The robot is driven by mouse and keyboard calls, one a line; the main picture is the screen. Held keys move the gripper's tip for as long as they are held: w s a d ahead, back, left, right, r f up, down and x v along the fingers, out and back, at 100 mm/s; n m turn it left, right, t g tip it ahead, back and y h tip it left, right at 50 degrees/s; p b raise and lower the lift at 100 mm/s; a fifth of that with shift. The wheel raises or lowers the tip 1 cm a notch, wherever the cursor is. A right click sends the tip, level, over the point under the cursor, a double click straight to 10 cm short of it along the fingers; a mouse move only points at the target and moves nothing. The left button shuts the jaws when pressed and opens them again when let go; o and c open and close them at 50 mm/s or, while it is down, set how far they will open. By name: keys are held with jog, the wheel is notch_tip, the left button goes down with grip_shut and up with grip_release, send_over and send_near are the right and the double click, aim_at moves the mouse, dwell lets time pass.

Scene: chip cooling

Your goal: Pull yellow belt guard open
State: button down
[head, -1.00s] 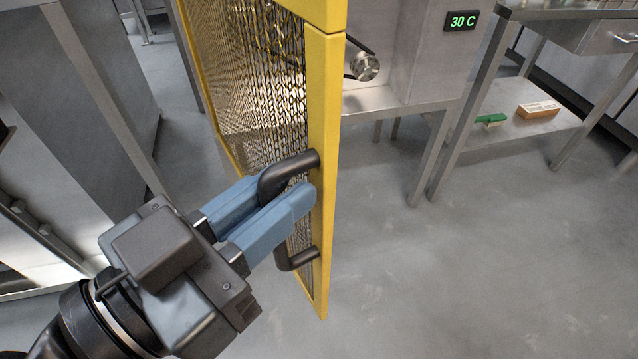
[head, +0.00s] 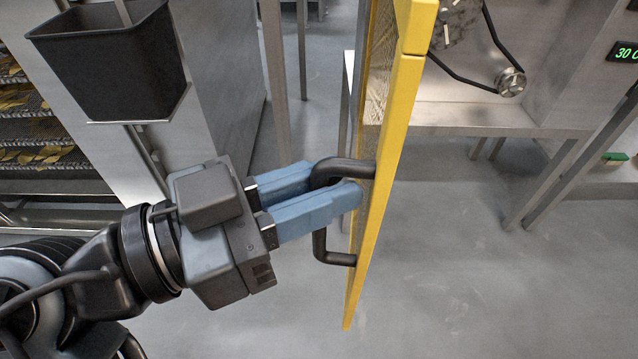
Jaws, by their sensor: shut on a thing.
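The yellow belt guard (head: 385,165) is a tall framed mesh panel, seen nearly edge-on in the head view. It stands swung out from the machine, whose black belt and metal pulley (head: 511,81) show uncovered behind it. A black bar handle (head: 319,243) sticks out from its left face. My gripper (head: 335,190), with blue fingers, is shut on the handle near its upper bend, coming from the left. The fingers hide part of the handle. The top of the guard and its hinge side are out of view or hidden.
A black bin (head: 112,65) sits on a bracket at upper left, above my arm. Racks with yellow chips (head: 35,130) stand at far left. Metal table legs (head: 545,185) and a green brush (head: 614,157) are at right. The floor (head: 480,290) at lower right is clear.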

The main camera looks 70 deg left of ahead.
dwell(0.3)
jog(key=c, duration=1.2)
grip_release()
jog(key=s, duration=0.5)
jog(key=s+d, duration=0.1)
jog(key=s, duration=0.1)
jog(key=shift+s, duration=0.4)
